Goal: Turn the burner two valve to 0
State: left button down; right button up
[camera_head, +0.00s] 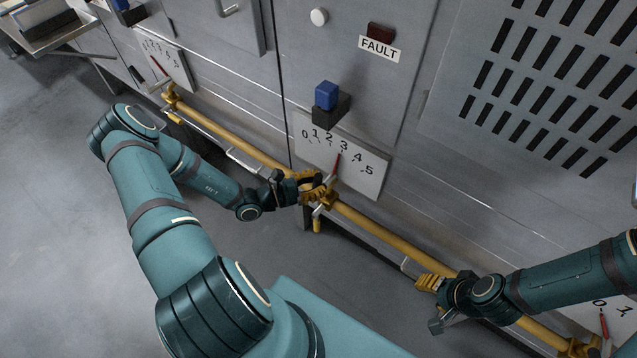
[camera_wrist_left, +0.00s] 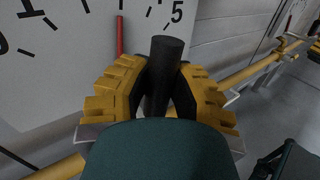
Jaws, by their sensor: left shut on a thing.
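The middle dial plate (camera_head: 372,181) is marked 0 to 5, and its red pointer (camera_head: 337,164) stands close to 3. The pointer also shows in the left wrist view (camera_wrist_left: 120,36). The valve below the plate sits on the yellow pipe. My left gripper (camera_head: 311,186) is at this valve. In the left wrist view its yellow ribbed fingers (camera_wrist_left: 160,92) are shut around the dark valve handle (camera_wrist_left: 166,62). My right gripper (camera_head: 430,284) is beside the pipe at the lower right, apart from the middle valve; its finger gap cannot be made out.
The yellow pipe (camera_head: 375,229) runs along the grey cabinet front. Another dial plate (camera_head: 166,59) is at the upper left, and one with a red pointer (camera_head: 604,324) is at the lower right. A blue block on a black box (camera_head: 327,97) juts out above the middle dial. Floor (camera_head: 60,190) is clear at left.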

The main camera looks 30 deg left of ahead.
pick_arm(q)
jog(key=a+f+n+t+y+b, duration=0.1)
jog(key=a+n+t+b, duration=0.3)
jog(key=n, duration=0.8)
jog(key=shift+w+a+f+t+b, duration=0.3)
jog(key=shift+a+f+t, duration=0.3)
jog(key=shift+a+t, duration=0.75)
jog(key=c, duration=0.8)
grip_release()
jog(key=shift+s, duration=0.1)
jog(key=v, duration=1.2)
